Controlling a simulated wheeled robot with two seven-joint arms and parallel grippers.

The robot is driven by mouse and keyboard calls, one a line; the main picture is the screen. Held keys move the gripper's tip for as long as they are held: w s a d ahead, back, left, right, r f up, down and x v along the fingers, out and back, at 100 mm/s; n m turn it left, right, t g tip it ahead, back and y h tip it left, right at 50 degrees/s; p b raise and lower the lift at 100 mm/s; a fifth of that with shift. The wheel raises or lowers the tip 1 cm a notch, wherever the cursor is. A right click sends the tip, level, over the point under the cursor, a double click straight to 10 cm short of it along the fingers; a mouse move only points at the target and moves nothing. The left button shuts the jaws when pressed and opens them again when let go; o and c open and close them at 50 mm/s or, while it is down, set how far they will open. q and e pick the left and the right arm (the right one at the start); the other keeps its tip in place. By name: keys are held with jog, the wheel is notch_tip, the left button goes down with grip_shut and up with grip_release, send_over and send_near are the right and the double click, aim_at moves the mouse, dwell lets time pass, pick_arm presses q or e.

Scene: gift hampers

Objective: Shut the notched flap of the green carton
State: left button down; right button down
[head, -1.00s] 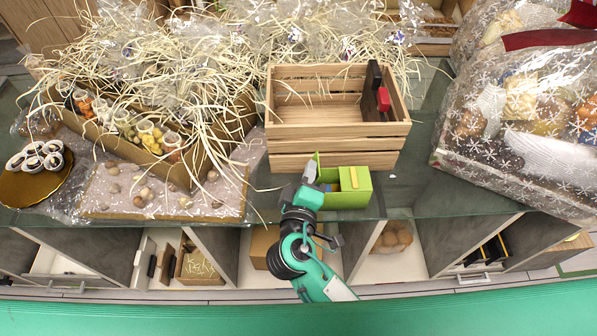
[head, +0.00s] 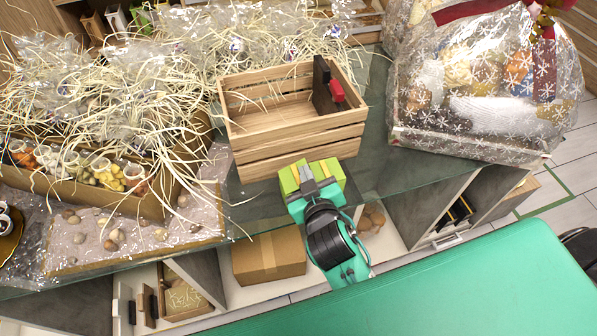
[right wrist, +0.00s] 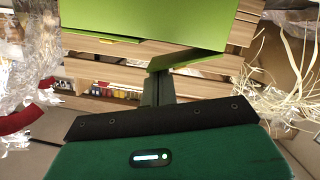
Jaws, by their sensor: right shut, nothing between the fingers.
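The green carton (head: 328,168) stands on the glass counter, in front of the wooden crate. In the right wrist view the carton's large green face (right wrist: 180,18) fills the top. A green flap (right wrist: 190,62) stands out from it, apart from the face on its left side. My right gripper (head: 305,175) is shut and empty at the carton's near left side. In the right wrist view its fingertips (right wrist: 157,78) are close by the flap's left end; I cannot tell if they touch. The gripper hides part of the carton in the head view, and the notch is not clear. My left gripper is not in view.
The slatted wooden crate (head: 295,145) stands right behind the carton. A wrapped hamper (head: 470,100) is to the right, and a straw-filled box (head: 165,200) to the left. Bare glass (head: 385,165) lies right of the carton. A cardboard box (head: 268,255) sits on the shelf below.

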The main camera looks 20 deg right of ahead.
jog(key=shift+d+f+m+y, duration=0.25)
jog(key=shift+f+m+y, duration=0.1)
jog(key=shift+m, duration=0.35)
jog(key=shift+d+f+m+y+p, duration=0.25)
jog(key=shift+f+m+p, duration=0.2)
jog(key=shift+m, duration=0.15)
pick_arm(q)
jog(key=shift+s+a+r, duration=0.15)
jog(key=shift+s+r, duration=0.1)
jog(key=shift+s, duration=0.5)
pick_arm(e)
jog(key=shift+f+m, duration=0.25)
jog(key=shift+m, duration=0.05)
